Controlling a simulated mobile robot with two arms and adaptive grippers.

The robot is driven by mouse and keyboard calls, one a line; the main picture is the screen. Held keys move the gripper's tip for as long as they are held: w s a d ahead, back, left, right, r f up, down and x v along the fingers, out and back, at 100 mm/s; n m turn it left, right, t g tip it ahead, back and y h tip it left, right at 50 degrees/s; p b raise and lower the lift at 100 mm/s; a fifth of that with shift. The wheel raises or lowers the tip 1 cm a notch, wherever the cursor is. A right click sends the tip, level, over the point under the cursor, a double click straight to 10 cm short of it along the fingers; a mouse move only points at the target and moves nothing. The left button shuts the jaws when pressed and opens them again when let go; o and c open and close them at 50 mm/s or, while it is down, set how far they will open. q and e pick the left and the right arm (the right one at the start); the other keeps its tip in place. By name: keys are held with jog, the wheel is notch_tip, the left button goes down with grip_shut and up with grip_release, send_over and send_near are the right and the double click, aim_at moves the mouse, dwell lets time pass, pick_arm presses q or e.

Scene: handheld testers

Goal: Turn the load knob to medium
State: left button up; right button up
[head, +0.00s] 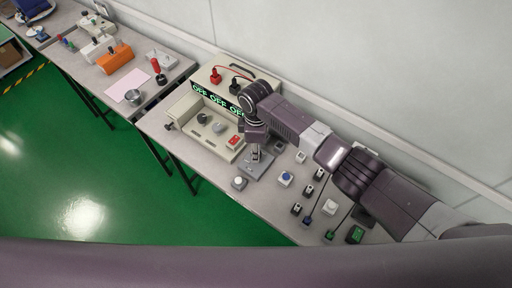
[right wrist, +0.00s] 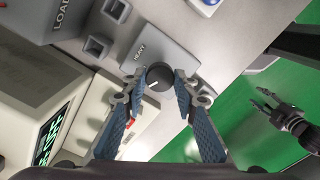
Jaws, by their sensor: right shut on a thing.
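The dark round load knob (right wrist: 158,77) stands on a grey plate (right wrist: 176,54) with the word HEAVY near it in the right wrist view. A short white mark shows on the knob's face; other position labels are not visible. My right gripper (right wrist: 160,90) is shut on the knob, with a blue-padded finger on each side. In the head view my right gripper (head: 255,154) reaches down to the grey plate (head: 256,174) and hides the knob. My left gripper (right wrist: 268,100) shows at the right of the right wrist view, fingers apart and empty, over the green floor.
A beige tester (head: 180,112) with green OFF displays (head: 218,102) and a red switch (head: 235,141) stands left of the plate. Several small switches and buttons, including a blue button (head: 286,177), lie to the right. A second table (head: 90,75) is at upper left.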

jog(key=shift+m, duration=0.6)
jog(key=o, duration=1.1)
jog(key=shift+o, duration=0.2)
jog(key=shift+r, duration=0.1)
notch_tip(320, 180, up, 12)
